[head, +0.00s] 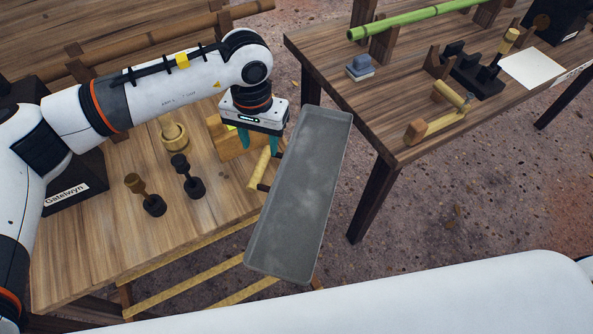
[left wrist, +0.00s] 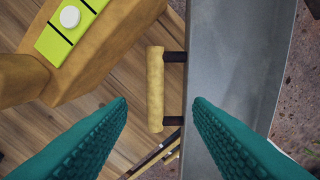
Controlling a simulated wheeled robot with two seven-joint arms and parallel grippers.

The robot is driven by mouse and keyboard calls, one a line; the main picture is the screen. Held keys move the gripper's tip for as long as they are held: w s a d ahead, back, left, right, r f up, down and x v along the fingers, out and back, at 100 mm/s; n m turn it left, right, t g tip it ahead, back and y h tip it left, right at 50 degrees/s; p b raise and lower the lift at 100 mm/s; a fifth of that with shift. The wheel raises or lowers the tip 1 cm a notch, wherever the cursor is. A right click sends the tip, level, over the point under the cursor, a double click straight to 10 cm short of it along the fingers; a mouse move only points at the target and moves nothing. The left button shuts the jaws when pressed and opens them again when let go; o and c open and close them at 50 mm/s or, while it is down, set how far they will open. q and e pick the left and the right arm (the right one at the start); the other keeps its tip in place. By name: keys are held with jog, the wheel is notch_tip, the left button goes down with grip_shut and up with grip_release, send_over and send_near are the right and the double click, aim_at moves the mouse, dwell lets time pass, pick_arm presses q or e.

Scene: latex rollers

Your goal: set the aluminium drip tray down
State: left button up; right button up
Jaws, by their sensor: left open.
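The aluminium drip tray (head: 300,200) is a long, shallow grey tray at the right edge of the left table, partly past the edge. What bears it from below is hidden. Its pale cylindrical handle (head: 258,170) stands off its left long side on dark posts. My left gripper (head: 260,147) is open above the handle. In the left wrist view the handle (left wrist: 155,88) shows between the two teal fingers, with gaps on both sides, and the tray (left wrist: 230,60) lies to the right, partly behind the right finger. My right gripper is not in view.
A wooden block with a yellow-green level (left wrist: 70,30) stands close left of my left gripper. Two dark knobbed pieces (head: 188,177) and a wooden one (head: 173,133) stand on the left table. The right table (head: 390,120) holds tools, and open floor lies between the tables.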

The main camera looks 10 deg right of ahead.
aim_at(260, 165)
pick_arm(q)
notch_tip(260, 165, down, 2)
jog(key=shift+f, duration=0.1)
jog(key=shift+a+f+p, duration=0.1)
jog(key=shift+f+p, duration=0.3)
jog(key=shift+f, duration=0.2)
jog(key=f, duration=0.2)
jog(key=f+p, duration=0.1)
jog(key=shift+a+f, duration=0.25)
jog(key=shift+a, duration=0.05)
jog(key=shift+f, duration=0.4)
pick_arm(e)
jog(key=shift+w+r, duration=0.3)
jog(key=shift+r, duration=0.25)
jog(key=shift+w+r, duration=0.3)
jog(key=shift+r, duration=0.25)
pick_arm(q)
grip_shut()
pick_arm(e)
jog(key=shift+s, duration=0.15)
